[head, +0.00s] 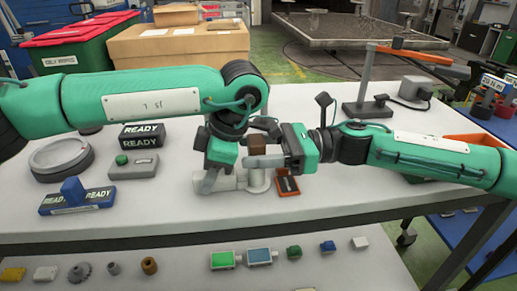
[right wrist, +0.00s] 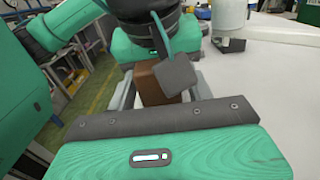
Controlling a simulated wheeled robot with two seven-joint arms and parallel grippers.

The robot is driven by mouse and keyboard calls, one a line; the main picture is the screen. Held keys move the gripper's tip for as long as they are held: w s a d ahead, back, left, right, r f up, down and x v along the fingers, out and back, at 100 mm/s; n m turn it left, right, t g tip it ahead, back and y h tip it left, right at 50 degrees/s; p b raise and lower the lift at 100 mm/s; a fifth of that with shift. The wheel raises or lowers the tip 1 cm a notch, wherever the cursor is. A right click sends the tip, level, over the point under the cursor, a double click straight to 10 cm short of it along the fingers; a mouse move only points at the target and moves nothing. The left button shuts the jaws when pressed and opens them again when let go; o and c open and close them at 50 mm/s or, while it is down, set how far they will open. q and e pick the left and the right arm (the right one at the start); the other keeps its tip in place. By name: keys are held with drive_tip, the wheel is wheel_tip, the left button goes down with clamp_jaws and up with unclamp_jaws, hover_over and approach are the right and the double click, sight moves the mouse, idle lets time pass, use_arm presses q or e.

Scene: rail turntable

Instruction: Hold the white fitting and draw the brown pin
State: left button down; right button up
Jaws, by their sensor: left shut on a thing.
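The white fitting (head: 232,181) lies on the white table, a pipe-like body with an upright section at its right end. My left gripper (head: 209,181) comes down from above at its left part and is shut on it. The brown pin (head: 257,143) stands up above the fitting's upright section. It also shows as a brown block in the right wrist view (right wrist: 148,84). My right gripper (head: 262,160) reaches in from the right at the pin. Its fingers lie on either side of the pin, apart, and look open. A dark grey part of my left arm hides some of the pin.
A small orange-brown tray (head: 288,191) sits just right of the fitting. A blue READY block (head: 77,199), a grey block with a green knob (head: 135,166) and a round grey turntable (head: 61,158) stand left. Several small parts lie on the lower shelf. The front of the table is clear.

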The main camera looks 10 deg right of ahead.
drive_tip(key=c, duration=0.8)
